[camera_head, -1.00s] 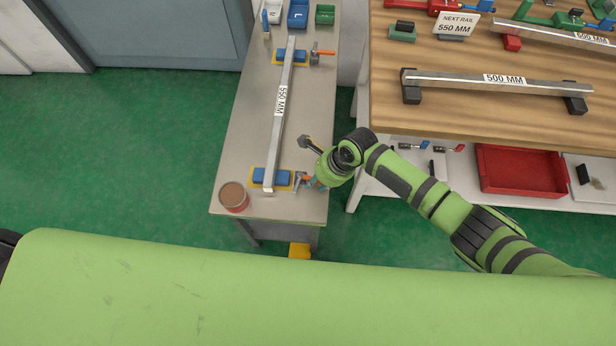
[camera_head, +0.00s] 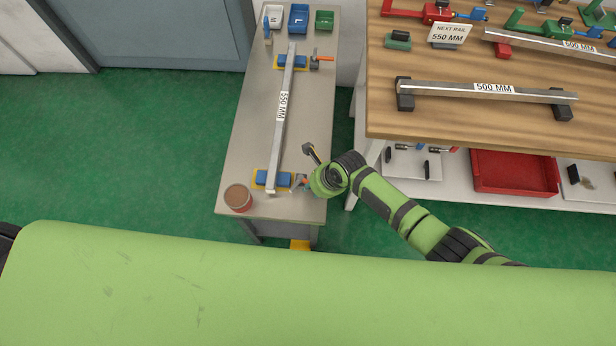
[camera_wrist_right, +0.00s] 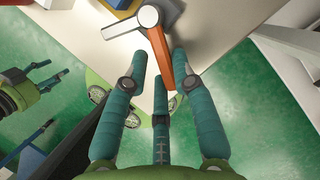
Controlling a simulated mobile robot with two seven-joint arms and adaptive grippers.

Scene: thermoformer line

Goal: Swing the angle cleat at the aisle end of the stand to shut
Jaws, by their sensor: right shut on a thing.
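The stand (camera_head: 245,150) is a long narrow grey table carrying a rail (camera_head: 279,140) labelled 550 MM. At its near end, the rail rests on a blue block with a yellow base (camera_head: 262,181). The angle cleat (camera_head: 298,181) sits just right of that block; it also shows in the wrist view as a grey lever with an orange handle (camera_wrist_right: 158,50). My right gripper (camera_head: 309,186) is at the cleat, its fingers shut around the orange handle. The wrist view shows what looks like my left gripper (camera_wrist_right: 50,75) at the left, blurred and far off.
A tin (camera_head: 238,197) stands at the stand's near left corner. A second cleat (camera_head: 317,60) with an orange handle is at the far end. A wooden bench (camera_head: 470,120) with a 500 MM rail (camera_head: 480,89) stands to the right. Green floor lies open to the left.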

